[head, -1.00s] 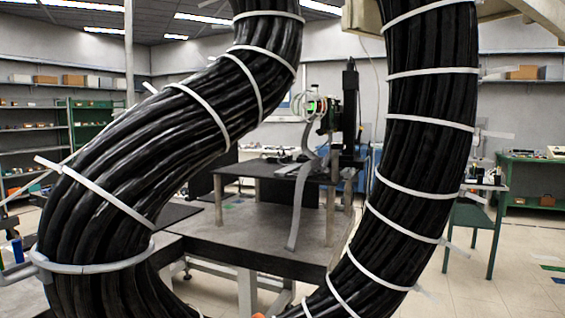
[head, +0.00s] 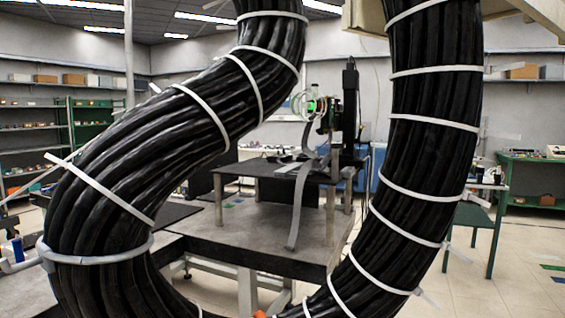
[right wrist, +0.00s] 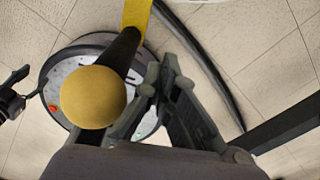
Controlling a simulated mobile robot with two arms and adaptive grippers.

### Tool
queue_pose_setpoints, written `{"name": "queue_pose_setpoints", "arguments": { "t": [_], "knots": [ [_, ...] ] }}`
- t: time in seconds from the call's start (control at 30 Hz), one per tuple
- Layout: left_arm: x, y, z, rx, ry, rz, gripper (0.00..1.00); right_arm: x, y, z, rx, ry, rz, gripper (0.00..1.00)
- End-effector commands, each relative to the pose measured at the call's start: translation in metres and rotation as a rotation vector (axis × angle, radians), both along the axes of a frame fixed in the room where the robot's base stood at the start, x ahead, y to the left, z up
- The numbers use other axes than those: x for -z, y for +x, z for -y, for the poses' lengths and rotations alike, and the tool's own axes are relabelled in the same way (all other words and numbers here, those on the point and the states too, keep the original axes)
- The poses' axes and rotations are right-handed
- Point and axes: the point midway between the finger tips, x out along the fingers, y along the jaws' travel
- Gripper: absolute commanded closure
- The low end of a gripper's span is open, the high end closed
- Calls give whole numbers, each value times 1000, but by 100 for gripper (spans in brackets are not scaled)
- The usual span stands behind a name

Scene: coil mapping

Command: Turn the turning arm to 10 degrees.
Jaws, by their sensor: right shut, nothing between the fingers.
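In the right wrist view a yellow ball knob (right wrist: 93,97) sits on the end of a black stem (right wrist: 122,50). The stem meets a yellow bar (right wrist: 137,13) at the top; I take these for the turning arm and its handle. My right gripper (right wrist: 157,82) is shut and empty. Its fingers are just right of the knob and stem in the picture; I cannot tell whether they touch. No angle scale is readable. My left gripper is not in view.
Two thick black cable bundles (head: 432,150) hide much of the head view. Between them a grey table (head: 265,232) carries a stand with a device (head: 318,106). In the right wrist view a dark-rimmed round object (right wrist: 48,75) lies behind the knob on tiled floor.

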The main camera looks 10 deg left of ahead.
Motion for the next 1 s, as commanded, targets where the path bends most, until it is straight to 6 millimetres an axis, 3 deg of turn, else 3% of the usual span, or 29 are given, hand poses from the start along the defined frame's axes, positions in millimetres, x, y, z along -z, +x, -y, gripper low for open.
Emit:
{"name": "queue_pose_setpoints", "arguments": {
  "t": [0.37,1.0],
  "knots": [
    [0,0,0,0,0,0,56,0,0,-1,1,-1,1,100],
    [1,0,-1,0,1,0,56,0,-7,-26,0,0,-1,100]
  ]
}}
